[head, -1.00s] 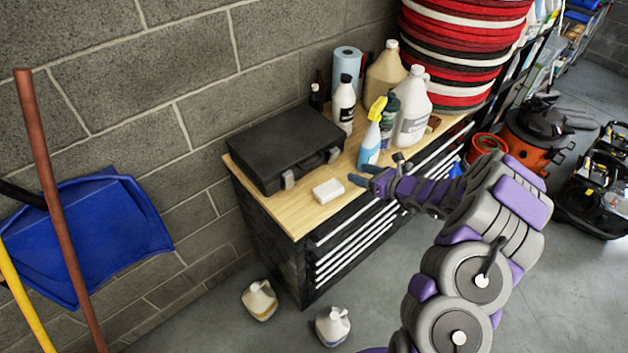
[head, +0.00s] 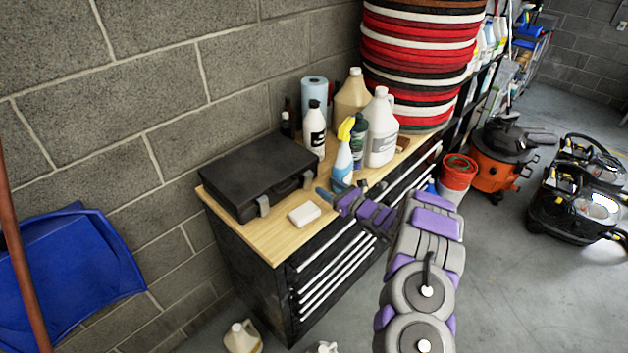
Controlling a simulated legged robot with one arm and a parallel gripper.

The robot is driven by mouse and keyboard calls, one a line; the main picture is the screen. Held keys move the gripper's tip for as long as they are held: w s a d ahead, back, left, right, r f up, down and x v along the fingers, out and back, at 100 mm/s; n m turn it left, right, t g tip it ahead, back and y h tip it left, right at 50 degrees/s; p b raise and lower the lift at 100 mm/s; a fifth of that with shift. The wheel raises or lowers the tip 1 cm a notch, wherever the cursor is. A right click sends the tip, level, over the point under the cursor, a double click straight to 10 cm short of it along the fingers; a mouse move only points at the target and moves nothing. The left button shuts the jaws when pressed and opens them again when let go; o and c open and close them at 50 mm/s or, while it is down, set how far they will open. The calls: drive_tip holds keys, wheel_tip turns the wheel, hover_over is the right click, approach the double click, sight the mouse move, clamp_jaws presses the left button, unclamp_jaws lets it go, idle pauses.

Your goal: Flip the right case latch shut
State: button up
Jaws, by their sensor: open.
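The black case (head: 258,165) lies closed on the wooden top of the tool cabinet, its latched side facing the front edge. The left latch (head: 263,205) is a small grey tab on that side. The right latch (head: 308,180) is a similar grey tab near the case's right corner; whether it is flipped shut is too small to tell. My gripper (head: 329,192) is open and empty, just to the right of the right latch and apart from it in the picture.
A white block (head: 304,214) lies on the wooden top (head: 262,243) before the case. A blue spray bottle (head: 343,160) stands close behind my gripper, with a white jug (head: 381,130) and other bottles nearby. Stacked red and black pads (head: 415,70) stand at the back right.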

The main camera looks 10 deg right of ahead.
sight(310, 174)
drive_tip(key=x, duration=0.7)
drive_tip(key=shift+a, duration=0.15)
drive_tip(key=shift+c, duration=0.2)
drive_tip(key=c, duration=1)
drive_tip(key=shift+w+a+r+g+h+p, duration=0.4)
drive_tip(key=shift+r+g+h+p, duration=0.15)
drive_tip(key=shift+g, duration=0.25)
drive_tip(key=shift+w+f+g+h+p, duration=0.15)
drive_tip(key=shift+w+g+h+p, duration=0.2)
drive_tip(key=shift+g+p, duration=0.2)
drive_tip(key=o, duration=1)
drive_tip(key=shift+o, duration=0.2)
